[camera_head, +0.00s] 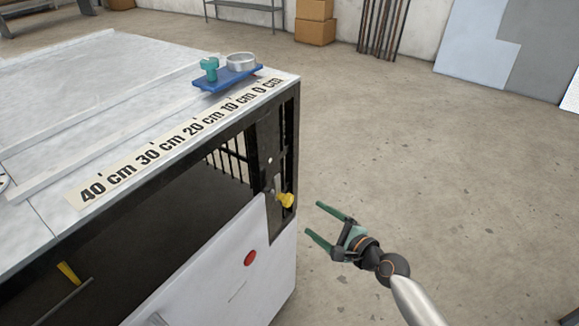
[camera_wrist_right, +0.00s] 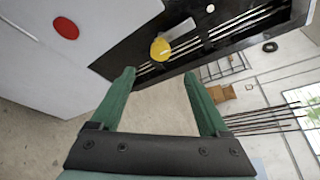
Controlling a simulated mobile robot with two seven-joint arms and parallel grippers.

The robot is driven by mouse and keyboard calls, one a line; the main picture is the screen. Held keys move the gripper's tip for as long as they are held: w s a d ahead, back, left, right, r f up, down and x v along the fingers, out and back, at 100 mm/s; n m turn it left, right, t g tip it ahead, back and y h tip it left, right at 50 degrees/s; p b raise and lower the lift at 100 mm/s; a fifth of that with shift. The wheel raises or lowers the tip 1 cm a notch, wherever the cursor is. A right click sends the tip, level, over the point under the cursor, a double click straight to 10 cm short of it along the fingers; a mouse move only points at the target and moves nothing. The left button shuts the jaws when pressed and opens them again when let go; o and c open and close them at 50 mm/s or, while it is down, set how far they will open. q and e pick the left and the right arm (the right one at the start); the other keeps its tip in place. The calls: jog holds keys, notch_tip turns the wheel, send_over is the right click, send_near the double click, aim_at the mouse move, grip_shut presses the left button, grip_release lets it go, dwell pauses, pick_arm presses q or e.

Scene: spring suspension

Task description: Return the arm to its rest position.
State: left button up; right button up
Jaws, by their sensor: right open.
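My right gripper (camera_head: 322,226) is open and empty in the head view, in free air to the right of the bench's corner. Its two green fingers point left toward the bench and are apart from it. In the right wrist view the open fingers (camera_wrist_right: 160,92) have nothing between them. A yellow knob (camera_head: 286,200) sits on the dark frame at the bench's corner, just left of the gripper; it also shows beyond the fingertips in the right wrist view (camera_wrist_right: 160,49). My left gripper is in neither view.
The white bench (camera_head: 60,72) carries a centimetre scale (camera_head: 165,142) and a blue plate (camera_head: 228,77) with a teal peg and a metal ring. A red button (camera_head: 250,258) is on its front panel. The floor to the right (camera_head: 470,190) is clear.

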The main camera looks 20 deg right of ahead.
jog(key=s+a+f+n+g+h, duration=0.1)
jog(key=s+a+f+n+g, duration=0.1)
jog(key=s+f+n, duration=0.5)
jog(key=s+a+f+n+g+h, duration=0.1)
jog(key=s+f+n, duration=0.6)
jog(key=s+n, duration=0.8)
jog(key=a+n+g, duration=0.1)
jog(key=a, duration=0.1)
jog(key=shift+s+a+f+n+g+h, duration=0.3)
jog(key=shift+s+a+f+g+h, duration=0.05)
jog(key=shift+g+h, duration=0.05)
